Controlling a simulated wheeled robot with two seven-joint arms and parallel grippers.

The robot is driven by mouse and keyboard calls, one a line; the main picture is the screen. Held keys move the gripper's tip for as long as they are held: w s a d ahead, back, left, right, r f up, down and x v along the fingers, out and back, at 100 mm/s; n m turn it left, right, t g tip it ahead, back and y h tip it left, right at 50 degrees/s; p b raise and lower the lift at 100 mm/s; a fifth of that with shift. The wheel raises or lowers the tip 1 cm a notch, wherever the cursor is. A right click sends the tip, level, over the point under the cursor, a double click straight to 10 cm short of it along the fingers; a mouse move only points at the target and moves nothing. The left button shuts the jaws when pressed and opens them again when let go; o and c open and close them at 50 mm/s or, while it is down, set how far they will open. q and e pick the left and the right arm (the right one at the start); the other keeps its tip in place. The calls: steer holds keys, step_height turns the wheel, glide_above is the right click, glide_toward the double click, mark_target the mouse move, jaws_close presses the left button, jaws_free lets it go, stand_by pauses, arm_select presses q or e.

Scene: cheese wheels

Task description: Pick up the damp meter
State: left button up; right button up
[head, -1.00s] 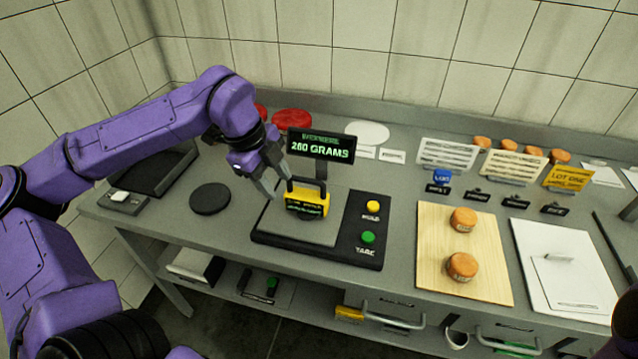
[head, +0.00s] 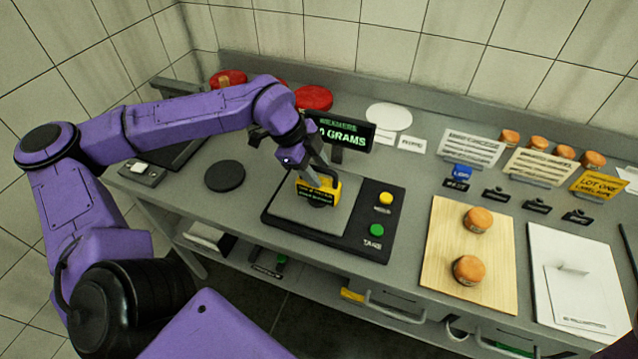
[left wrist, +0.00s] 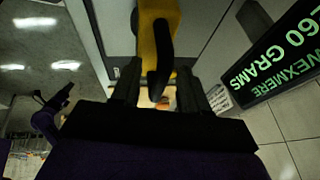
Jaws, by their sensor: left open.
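The damp meter appears to be the yellow block (head: 331,188) with a dark label and a black handle, standing on the plate of the black scale (head: 330,235). My left gripper (head: 318,168) is over it from above, with its open fingers at the handle. In the left wrist view the yellow body (left wrist: 157,25) and its black handle (left wrist: 160,58) lie ahead, with the handle between the open fingers of the left gripper (left wrist: 157,92). I cannot tell whether a finger touches it. My right gripper is not in view.
The scale's display (head: 345,131) stands right behind the left gripper and is partly covered by it. A black disc (head: 225,175) lies to the left. A wooden board (head: 440,265) with two orange-topped pieces and a white board (head: 560,250) lie to the right.

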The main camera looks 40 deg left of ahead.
arm_select(q)
jaws_close()
